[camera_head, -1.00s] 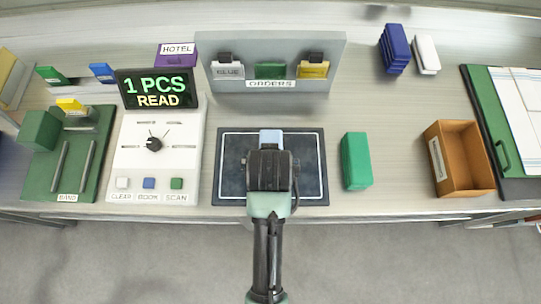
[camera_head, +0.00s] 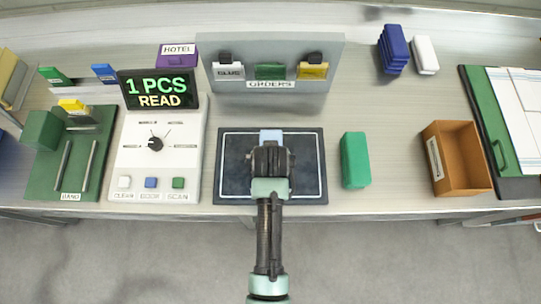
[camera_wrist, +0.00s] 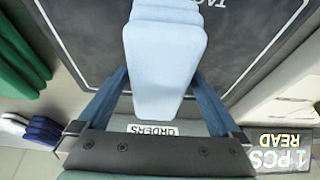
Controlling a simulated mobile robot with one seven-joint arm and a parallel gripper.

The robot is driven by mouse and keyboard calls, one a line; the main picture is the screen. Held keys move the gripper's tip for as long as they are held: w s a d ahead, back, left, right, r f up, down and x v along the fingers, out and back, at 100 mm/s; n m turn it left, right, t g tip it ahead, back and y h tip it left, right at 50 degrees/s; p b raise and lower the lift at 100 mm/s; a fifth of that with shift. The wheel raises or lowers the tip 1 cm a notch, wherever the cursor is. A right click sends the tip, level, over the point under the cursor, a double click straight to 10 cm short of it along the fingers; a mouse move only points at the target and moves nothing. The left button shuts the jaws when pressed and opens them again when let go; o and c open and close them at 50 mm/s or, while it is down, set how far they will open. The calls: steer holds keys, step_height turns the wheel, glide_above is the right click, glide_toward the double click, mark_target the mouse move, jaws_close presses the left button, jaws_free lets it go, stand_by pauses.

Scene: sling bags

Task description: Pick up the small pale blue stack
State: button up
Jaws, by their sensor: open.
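The small pale blue stack (camera_head: 270,136) stands on the dark mat (camera_head: 230,185) with a white border line. In the wrist view the pale blue stack (camera_wrist: 162,60) shows several layers and sits between the two blue-grey fingers. My gripper (camera_head: 270,152) is over the mat and hides the near part of the stack in the head view. In the wrist view my gripper (camera_wrist: 160,95) is open, with a finger on each side of the stack. I cannot tell whether either finger touches it.
A green block (camera_head: 355,160) stands right of the mat, and an open orange-brown box (camera_head: 436,184) farther right. The white console (camera_head: 157,172), its screen reading "1 PCS READ", stands left. The grey orders rack (camera_head: 310,90) stands behind. Blue (camera_head: 393,50) and white (camera_head: 425,55) stacks lie back right.

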steer(key=c, duration=1.4)
